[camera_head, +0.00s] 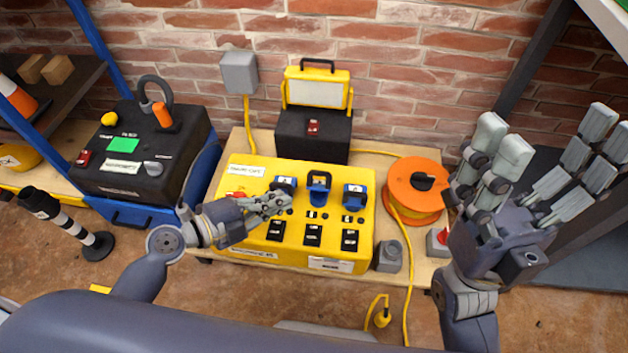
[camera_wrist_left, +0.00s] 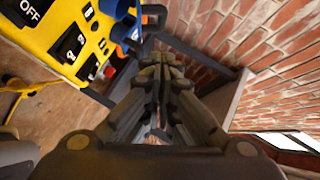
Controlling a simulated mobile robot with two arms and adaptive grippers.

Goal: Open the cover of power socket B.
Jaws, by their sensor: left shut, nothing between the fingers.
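A yellow power box (camera_head: 300,250) lies on the bench with three blue sockets in a row. The middle one, by position socket B (camera_head: 319,188), looks different from its neighbours: a dark part shows at its top, but I cannot tell how its cover stands. The left socket (camera_head: 284,184) and right socket (camera_head: 355,195) show pale lettered covers. My left gripper (camera_head: 284,200) is shut and empty, just left of socket B and in front of the left socket. In the left wrist view its fingers (camera_wrist_left: 160,62) are together near blue sockets (camera_wrist_left: 121,30). My right gripper (camera_head: 553,132) is open and empty.
An orange cable reel (camera_head: 413,190) stands right of the box, with a yellow cable running down. A work lamp (camera_head: 316,92) stands behind it. A black unit (camera_head: 140,150) is at left. A red button box (camera_head: 438,240) sits near my right gripper.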

